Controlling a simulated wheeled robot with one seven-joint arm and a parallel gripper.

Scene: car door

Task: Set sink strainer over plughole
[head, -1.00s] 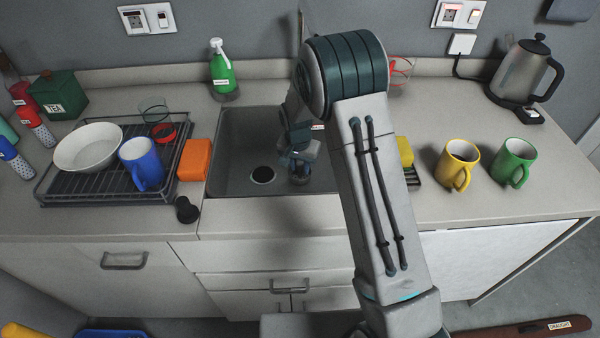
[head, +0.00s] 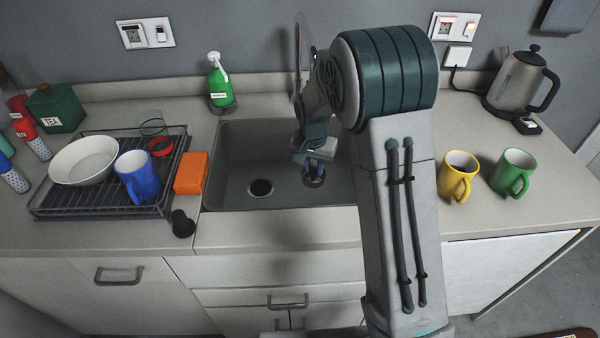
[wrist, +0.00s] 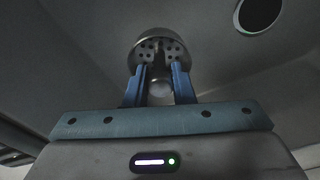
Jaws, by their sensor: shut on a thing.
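My gripper (head: 314,170) is over the sink basin, right of the plughole (head: 261,188) in the head view. In the wrist view my gripper (wrist: 160,85) is shut on the sink strainer (wrist: 160,47), a round metal cup with small holes. The strainer (head: 314,181) also shows in the head view as a small dark round shape under the fingers. The plughole (wrist: 259,14) is a dark circle with a pale rim at the top right of the wrist view. It is uncovered and apart from the strainer. I cannot tell how high the strainer is above the basin floor.
The sink (head: 235,150) has raised walls around it. An orange sponge (head: 191,174), a black stopper-like object (head: 182,224) and a drying rack (head: 95,207) lie to its left. A green soap bottle (head: 220,85) stands behind. Yellow (head: 457,176) and green mugs (head: 512,172) stand right.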

